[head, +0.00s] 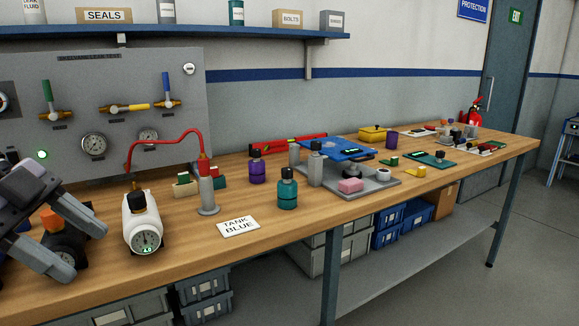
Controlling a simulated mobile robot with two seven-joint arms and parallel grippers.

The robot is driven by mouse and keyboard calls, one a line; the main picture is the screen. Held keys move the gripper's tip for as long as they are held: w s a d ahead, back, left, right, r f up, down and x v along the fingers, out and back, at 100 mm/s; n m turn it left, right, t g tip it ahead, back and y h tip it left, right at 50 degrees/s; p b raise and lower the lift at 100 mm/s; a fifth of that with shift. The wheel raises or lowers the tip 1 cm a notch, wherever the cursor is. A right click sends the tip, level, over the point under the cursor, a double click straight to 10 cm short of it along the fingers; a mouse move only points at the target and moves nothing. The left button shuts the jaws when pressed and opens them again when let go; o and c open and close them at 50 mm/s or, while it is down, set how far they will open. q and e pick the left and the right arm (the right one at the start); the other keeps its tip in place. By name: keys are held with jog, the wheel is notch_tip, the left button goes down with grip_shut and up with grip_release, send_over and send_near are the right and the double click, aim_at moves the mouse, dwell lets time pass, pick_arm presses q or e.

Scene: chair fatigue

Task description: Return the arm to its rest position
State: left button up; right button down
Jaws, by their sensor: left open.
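My left gripper (84,247) is at the left edge of the head view, above the workbench (275,240). Its two fingers are apart and point right and down. Behind and between the fingers stands a dark round object with an orange top (51,220), partly hidden by the gripper. I cannot tell whether the fingers touch it. A white tank with a round gauge (141,222) stands upright just right of the fingers, apart from them. My right gripper is not in view.
A purple bottle (257,168), a teal bottle (287,190) and a "TANK BLUE" card (238,226) lie farther right. A valve panel (110,100) stands behind. The bench front near the card is clear.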

pick_arm(q)
jog(key=w+a+f+n+t+h+p, duration=0.1)
jog(key=a+f+n+t+p, duration=0.1)
jog(key=a+f+n+t, duration=0.45)
jog(key=w+a+f+n+t+p, duration=0.1)
jog(key=a+f+n+t+p, duration=0.15)
jog(key=f+t, duration=0.55)
jog(key=s+d+f+n+g+y+p, duration=0.1)
jog(key=s+d+f+n+y, duration=0.25)
jog(key=f, duration=0.55)
jog(key=s+d+f+n+g+y, duration=0.25)
jog(key=s+f, duration=0.25)
jog(key=f, duration=0.4)
jog(key=s+d+f+n+g, duration=0.1)
jog(key=s+d+f, duration=0.1)
jog(key=d, duration=0.3)
jog(key=s+d+f+n+g+p, duration=0.1)
jog(key=s+d+f, duration=0.1)
jog(key=d, duration=0.3)
jog(key=shift+s+d+f+y, duration=0.25)
jog(key=shift+s+y, duration=0.15)
jog(key=shift+s, duration=0.15)
jog(key=shift+a, duration=0.1)
